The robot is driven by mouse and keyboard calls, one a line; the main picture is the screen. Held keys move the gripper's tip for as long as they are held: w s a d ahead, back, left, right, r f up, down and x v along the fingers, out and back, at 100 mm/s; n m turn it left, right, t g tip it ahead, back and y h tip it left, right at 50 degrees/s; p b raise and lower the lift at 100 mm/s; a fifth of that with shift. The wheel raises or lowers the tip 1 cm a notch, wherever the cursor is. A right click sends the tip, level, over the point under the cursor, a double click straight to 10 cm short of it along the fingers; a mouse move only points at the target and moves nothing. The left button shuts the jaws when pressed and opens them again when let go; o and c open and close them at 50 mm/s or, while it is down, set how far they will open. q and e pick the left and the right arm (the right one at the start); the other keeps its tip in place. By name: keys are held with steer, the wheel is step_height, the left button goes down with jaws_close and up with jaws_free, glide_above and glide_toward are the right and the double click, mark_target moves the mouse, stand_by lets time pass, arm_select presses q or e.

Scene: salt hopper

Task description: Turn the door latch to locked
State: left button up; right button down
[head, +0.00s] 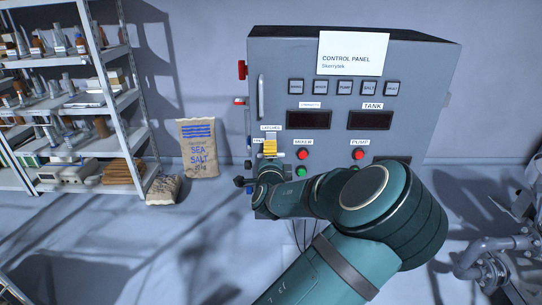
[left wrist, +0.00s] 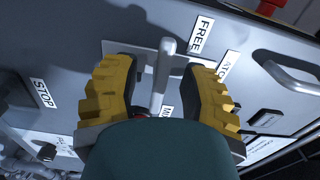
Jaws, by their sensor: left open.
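The door latch lever (left wrist: 165,62) is a pale grey bar on the control panel (head: 290,60), seen in the left wrist view. It stands roughly upright in that picture, left of the "FREE" label (left wrist: 201,34). My left gripper (left wrist: 160,84) is open, with its yellow ribbed fingers on either side of the lever. Gaps show between the lever and both fingers. In the head view the yellow fingers (head: 270,147) are at the panel's left side, below the "LATCHES" label (head: 270,128), and hide the lever. My right gripper is not in view.
Red mixer (head: 303,155) and pump (head: 358,154) buttons sit right of the gripper. A green button (head: 301,171) is close to my arm. A door handle (head: 261,97) is above. Sea salt sacks (head: 199,148) and a shelf (head: 118,100) stand left.

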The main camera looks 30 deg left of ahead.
arm_select(q)
jaws_close()
steer(key=shift+n, duration=0.4)
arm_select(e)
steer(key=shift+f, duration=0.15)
arm_select(q)
steer(key=n+b, duration=0.1)
steer(key=n, duration=0.3)
steer(key=shift+n+b, duration=0.3)
steer(key=shift+b, duration=0.05)
steer(key=n+b, duration=0.1)
steer(key=n, duration=0.2)
steer(key=shift+n, duration=0.3)
steer(key=n+b, duration=0.2)
steer(key=n, duration=0.1)
steer(key=shift+n, duration=0.3)
steer(key=shift+n+b, duration=1.5)
steer(key=shift+n, duration=1)
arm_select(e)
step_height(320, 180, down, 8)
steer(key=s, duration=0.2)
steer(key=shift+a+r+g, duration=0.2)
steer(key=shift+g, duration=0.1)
arm_select(q)
steer(key=shift+r, duration=0.1)
